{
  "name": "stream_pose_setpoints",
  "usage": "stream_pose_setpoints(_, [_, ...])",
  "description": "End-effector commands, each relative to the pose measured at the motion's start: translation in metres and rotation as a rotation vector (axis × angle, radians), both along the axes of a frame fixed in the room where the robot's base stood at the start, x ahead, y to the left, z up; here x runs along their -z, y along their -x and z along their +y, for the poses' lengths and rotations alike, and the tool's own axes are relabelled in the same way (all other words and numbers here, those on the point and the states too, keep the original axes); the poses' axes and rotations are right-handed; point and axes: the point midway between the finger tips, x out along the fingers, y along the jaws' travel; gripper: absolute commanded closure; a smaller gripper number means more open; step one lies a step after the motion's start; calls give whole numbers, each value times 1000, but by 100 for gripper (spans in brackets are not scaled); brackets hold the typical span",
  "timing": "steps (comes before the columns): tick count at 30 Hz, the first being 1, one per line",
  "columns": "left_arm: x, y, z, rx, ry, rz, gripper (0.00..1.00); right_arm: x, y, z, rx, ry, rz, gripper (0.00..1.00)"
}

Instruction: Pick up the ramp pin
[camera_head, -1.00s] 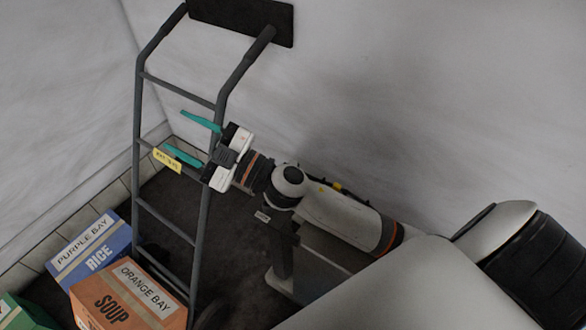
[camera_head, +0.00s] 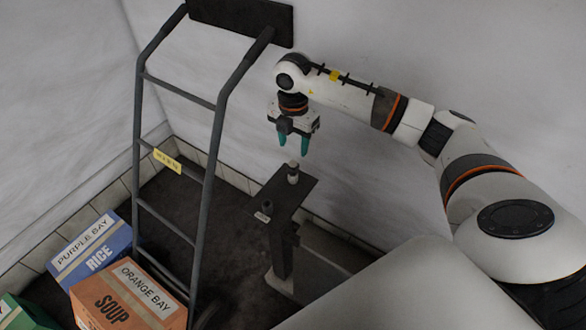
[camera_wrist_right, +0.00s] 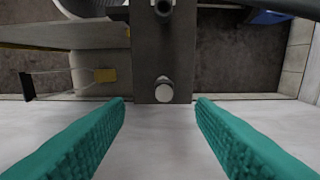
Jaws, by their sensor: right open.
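A small grey pin with a pale round top (camera_head: 293,174), which looks like the ramp pin, stands upright on a dark narrow stand (camera_head: 288,195). My right gripper (camera_head: 293,147) points down just above the pin, its teal fingers open and empty. In the right wrist view the pin's pale top (camera_wrist_right: 164,91) shows between and just beyond the spread fingertips (camera_wrist_right: 160,101), apart from both. My left gripper is not in view.
A darker short post (camera_head: 267,207) stands on the same stand, nearer the front. Blue rice (camera_head: 92,252) and orange soup (camera_head: 128,297) boxes sit at lower left. White walls close in behind.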

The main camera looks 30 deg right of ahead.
Motion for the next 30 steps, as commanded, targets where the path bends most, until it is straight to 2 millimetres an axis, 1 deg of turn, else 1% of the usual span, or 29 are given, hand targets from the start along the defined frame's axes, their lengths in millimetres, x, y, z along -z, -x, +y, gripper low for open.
stream_pose_setpoints(1, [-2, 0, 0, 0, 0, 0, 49, 10, 1, 0, 0, -2, 5, 50])
stream_pose_setpoints(3, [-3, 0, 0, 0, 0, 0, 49, 22, 1, 1, -2, -2, 4, 50])
stream_pose_setpoints(6, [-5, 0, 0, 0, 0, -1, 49, 37, 0, 1, -3, -4, 3, 50])
stream_pose_setpoints(14, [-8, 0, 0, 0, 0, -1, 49, 57, -2, -1, -4, -5, 3, 50])
stream_pose_setpoints(18, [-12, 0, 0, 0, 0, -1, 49, 79, -7, -4, -4, -5, 3, 50])
stream_pose_setpoints(21, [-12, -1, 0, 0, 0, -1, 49, 92, -7, -4, -4, -6, 2, 50])
stream_pose_setpoints(24, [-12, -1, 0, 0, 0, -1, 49, 98, -7, -4, -5, -6, -1, 50])
stream_pose_setpoints(30, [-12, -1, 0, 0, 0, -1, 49, 99, -7, -4, -6, -6, -1, 50])
